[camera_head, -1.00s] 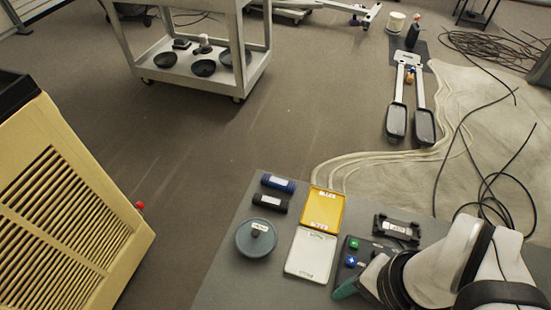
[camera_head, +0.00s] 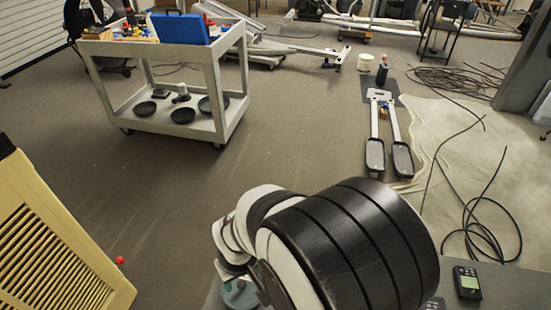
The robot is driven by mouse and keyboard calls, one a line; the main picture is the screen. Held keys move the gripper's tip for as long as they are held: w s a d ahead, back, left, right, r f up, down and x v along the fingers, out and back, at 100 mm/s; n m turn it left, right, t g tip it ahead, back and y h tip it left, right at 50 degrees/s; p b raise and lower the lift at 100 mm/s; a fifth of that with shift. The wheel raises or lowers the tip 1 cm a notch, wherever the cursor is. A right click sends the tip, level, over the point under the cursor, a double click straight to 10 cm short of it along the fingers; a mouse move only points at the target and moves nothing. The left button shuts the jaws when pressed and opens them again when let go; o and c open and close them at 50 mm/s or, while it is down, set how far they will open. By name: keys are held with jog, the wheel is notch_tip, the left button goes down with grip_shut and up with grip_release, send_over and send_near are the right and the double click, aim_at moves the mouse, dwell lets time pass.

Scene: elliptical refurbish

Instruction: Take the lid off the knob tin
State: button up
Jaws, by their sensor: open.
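The round grey-blue knob tin (camera_head: 238,297) sits on the grey table at the bottom edge of the head view, cut off by the frame and partly covered by my arm. Its lid and knob are mostly hidden, so I cannot tell the lid's seating. My gripper (camera_head: 236,280) is over the tin, largely hidden by my wrist. Small teal fingertip parts show near the knob. The gripper is open; I cannot tell whether its fingers touch the knob.
A handheld meter (camera_head: 467,282) lies on the grey table at right. A yellow slatted unit (camera_head: 50,250) stands at left. A white trolley (camera_head: 165,52) with dark pans and a blue case (camera_head: 181,28) stands behind. Two footplates (camera_head: 388,150) and black cables (camera_head: 490,235) lie on the floor.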

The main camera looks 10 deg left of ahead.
aim_at(242, 284)
jog(key=f, duration=0.4)
jog(key=shift+w+a, duration=0.25)
grip_shut()
